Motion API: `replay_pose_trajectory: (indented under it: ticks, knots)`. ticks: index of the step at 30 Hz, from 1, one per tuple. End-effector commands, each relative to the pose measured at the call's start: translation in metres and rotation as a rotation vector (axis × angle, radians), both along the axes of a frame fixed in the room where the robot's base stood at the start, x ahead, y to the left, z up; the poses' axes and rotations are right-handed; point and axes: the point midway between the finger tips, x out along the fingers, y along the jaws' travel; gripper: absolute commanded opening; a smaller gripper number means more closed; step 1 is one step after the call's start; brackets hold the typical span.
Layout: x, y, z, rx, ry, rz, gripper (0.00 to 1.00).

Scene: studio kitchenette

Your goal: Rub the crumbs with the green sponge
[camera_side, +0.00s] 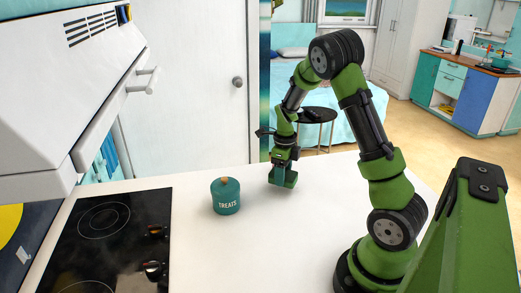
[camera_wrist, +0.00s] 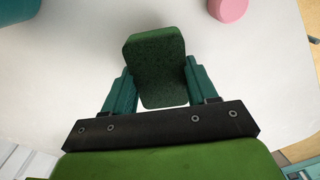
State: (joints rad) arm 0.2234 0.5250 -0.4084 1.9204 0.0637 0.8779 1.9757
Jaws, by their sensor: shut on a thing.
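My gripper (camera_side: 284,172) is low over the white counter, right of the teal jar in the side view. In the wrist view my gripper (camera_wrist: 160,84) is shut on the green sponge (camera_wrist: 155,62), a dark green block between its two teal fingers. In the side view I cannot clearly tell the sponge from the green gripper, nor whether it touches the counter. I cannot make out any crumbs in either view.
A teal jar marked TREATS (camera_side: 226,197) stands between my gripper and the black cooktop (camera_side: 105,235). A pink round object (camera_wrist: 228,8) is at the wrist view's top. The white counter (camera_side: 255,240) is clear in front of my gripper.

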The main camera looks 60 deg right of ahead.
Motion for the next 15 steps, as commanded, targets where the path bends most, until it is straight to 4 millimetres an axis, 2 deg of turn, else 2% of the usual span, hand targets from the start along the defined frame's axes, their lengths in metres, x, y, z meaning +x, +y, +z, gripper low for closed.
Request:
replay_pose_trajectory:
  ticks: [15]
  knots:
    - [0.000,0.001,0.046,0.000,-0.002,0.000,0.29]
